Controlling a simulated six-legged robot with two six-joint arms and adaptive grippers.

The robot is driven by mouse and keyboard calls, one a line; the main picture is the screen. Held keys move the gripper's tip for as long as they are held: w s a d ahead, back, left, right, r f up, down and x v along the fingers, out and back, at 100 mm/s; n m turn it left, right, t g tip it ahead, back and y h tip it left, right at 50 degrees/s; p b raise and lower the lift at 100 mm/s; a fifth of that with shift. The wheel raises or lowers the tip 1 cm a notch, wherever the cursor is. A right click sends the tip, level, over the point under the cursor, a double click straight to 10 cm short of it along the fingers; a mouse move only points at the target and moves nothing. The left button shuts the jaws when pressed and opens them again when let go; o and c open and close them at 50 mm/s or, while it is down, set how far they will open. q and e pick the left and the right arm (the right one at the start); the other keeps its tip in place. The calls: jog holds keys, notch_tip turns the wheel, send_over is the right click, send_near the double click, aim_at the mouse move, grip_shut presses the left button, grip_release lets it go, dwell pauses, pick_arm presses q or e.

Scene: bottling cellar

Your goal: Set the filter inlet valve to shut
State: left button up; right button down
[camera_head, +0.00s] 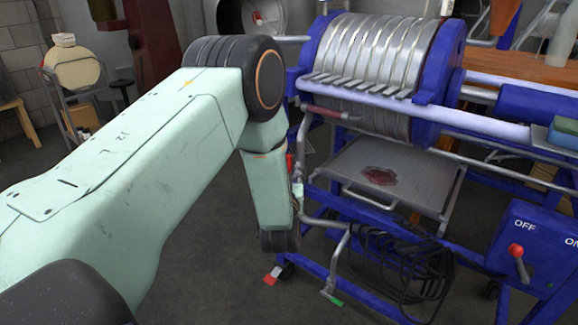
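The plate filter (372,62) has silver plates in a blue frame. A bent grey pipe (341,262) runs down at its lower left. A red-and-white tag (272,275) and a green tag (335,301) lie to either side of the pipe's lower end. I cannot make out the inlet valve's handle or its setting for sure; a small red part (289,163) shows just behind my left forearm. My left gripper (297,190) is mostly hidden behind that forearm, beside the filter frame; its fingers cannot be told. My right gripper is not in view.
A blue switch box (540,252) marked OFF and ON has a red-knobbed lever leaning toward OFF. A drip tray (395,172) with a dark red stain sits under the plates. Black hose coils (405,265) hang below. Dark floor is open at lower centre.

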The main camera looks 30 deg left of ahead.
pick_arm(q)
jog(key=b+x, duration=0.2)
jog(key=x, duration=0.4)
jog(key=shift+w+a+f, duration=0.1)
jog(key=shift+w, duration=0.25)
jog(key=shift+w+a, duration=0.15)
jog(key=shift+a, duration=0.2)
jog(key=shift+d, duration=0.1)
jog(key=shift+c, duration=0.2)
jog(key=c, duration=0.4)
grip_shut()
